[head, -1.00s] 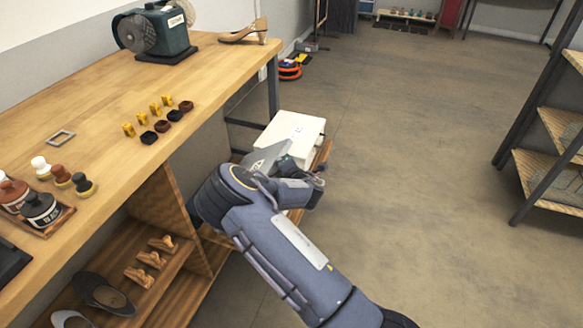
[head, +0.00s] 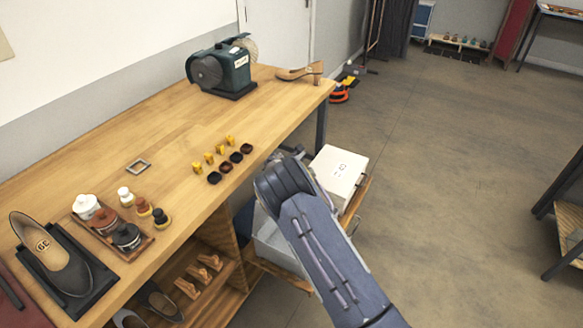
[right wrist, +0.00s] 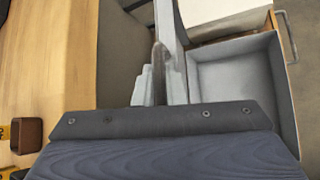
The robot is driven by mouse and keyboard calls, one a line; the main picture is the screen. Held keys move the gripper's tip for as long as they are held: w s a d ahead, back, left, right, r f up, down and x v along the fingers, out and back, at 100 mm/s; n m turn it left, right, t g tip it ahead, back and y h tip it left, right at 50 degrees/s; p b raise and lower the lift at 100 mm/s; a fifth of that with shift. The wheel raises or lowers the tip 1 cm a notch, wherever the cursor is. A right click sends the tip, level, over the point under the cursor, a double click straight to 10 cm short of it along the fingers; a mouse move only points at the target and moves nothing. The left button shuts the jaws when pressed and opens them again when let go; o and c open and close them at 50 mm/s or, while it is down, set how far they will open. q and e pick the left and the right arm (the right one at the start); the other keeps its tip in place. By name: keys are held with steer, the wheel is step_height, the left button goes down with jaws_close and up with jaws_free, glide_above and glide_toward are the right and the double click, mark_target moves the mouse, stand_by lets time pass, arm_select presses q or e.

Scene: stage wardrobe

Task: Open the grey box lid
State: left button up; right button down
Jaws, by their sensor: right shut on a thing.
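The grey box (head: 278,243) stands on a low wooden shelf beside the workbench, partly hidden by my right arm in the head view. In the right wrist view the grey box (right wrist: 238,85) is open, and its inside looks empty. My right gripper (right wrist: 160,85) is shut on the grey box lid (right wrist: 168,25), which shows as a narrow pale strip standing up at the left side of the box. In the head view my arm hides the fingers and most of the lid. My left gripper is not in view.
A white box (head: 341,172) stands right behind the grey box. The workbench (head: 120,140) on the left carries shoe polish jars (head: 126,236), a shoe (head: 50,252) and a grinder (head: 222,68). The floor (head: 440,180) to the right is clear.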

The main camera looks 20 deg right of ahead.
steer(key=shift+w+a, duration=0.4)
steer(key=shift+w, duration=0.05)
steer(key=c, duration=1.8)
jaws_free()
steer(key=shift+o, duration=0.2)
steer(key=shift+s+a+r, duration=0.2)
steer(key=shift+s+r, duration=0.1)
steer(key=b+v, duration=0.1)
steer(key=v, duration=0.6)
